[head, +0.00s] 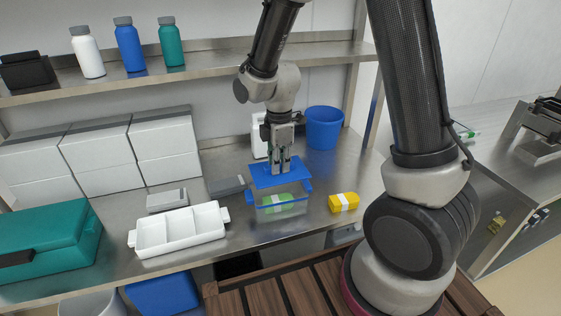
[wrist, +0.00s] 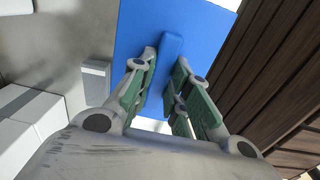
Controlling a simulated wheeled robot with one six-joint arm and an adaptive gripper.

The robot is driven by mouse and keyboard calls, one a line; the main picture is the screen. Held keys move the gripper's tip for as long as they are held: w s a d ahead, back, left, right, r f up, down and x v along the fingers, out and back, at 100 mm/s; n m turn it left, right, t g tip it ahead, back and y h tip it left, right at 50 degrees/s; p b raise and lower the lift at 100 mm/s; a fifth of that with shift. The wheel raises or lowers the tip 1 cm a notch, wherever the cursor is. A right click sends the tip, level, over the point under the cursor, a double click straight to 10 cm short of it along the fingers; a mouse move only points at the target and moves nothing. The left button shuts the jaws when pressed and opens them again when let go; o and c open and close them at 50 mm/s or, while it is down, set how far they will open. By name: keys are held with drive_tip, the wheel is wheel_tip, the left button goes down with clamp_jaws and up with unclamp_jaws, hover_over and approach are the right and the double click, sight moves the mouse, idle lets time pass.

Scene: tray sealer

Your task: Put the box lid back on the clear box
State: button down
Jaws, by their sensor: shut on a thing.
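The box lid (head: 262,178) is a flat blue plate with a raised bar handle. My gripper (head: 281,168) is shut on this handle from above. In the wrist view the lid (wrist: 205,45) fills the upper middle, with the handle between the fingertips (wrist: 163,85). The clear box (head: 292,203) stands on the steel bench with blue parts at its sides, and a green and white item (head: 270,205) shows through its wall. The lid is level, over the back part of the box in the head view. I cannot tell whether they touch.
A yellow pack (head: 343,202) lies right of the box. A white divided tray (head: 178,245) and grey blocks (head: 167,200) are to the left. A blue bucket (head: 323,127) stands behind right. A shelf (head: 200,62) with bottles runs above the bench.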

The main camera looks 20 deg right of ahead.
drive_tip(key=shift+s+a+f+m, duration=0.1)
drive_tip(key=shift+s+a+m, duration=0.15)
drive_tip(key=shift+s+m, duration=0.05)
drive_tip(key=shift+d+f, duration=0.1)
drive_tip(key=shift+f, duration=2.55)
drive_tip(key=shift+f, duration=0.2)
drive_tip(key=c, duration=1.3)
unclamp_jaws()
drive_tip(key=c, duration=0.3)
